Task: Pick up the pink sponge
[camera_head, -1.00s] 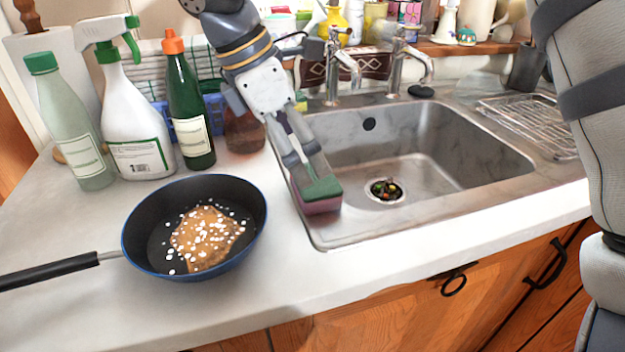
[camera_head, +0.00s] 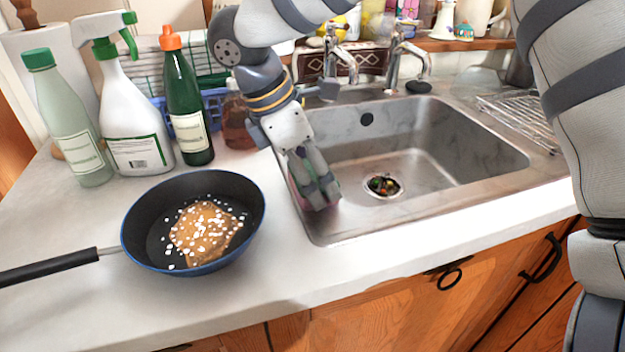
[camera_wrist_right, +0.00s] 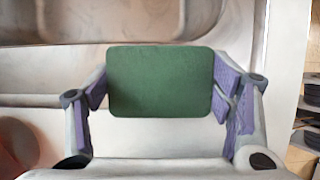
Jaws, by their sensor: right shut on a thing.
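The pink sponge (camera_head: 297,194) has a green scouring top and sits on the sink's left rim. In the head view my right gripper (camera_head: 318,192) covers most of it, leaving only a little pink showing beside the fingers. In the right wrist view the sponge's green face (camera_wrist_right: 160,82) lies between the two fingers, which press on its left and right sides. My right gripper is shut on the sponge. I cannot tell whether the sponge is clear of the rim. My left gripper is not in view.
A steel sink (camera_head: 440,165) with taps (camera_head: 335,55) lies to the right. A frying pan (camera_head: 250,212) with food stands at left front. A spray bottle (camera_head: 130,120) and green bottles (camera_head: 186,110) stand behind it. The front counter strip (camera_head: 300,275) is clear.

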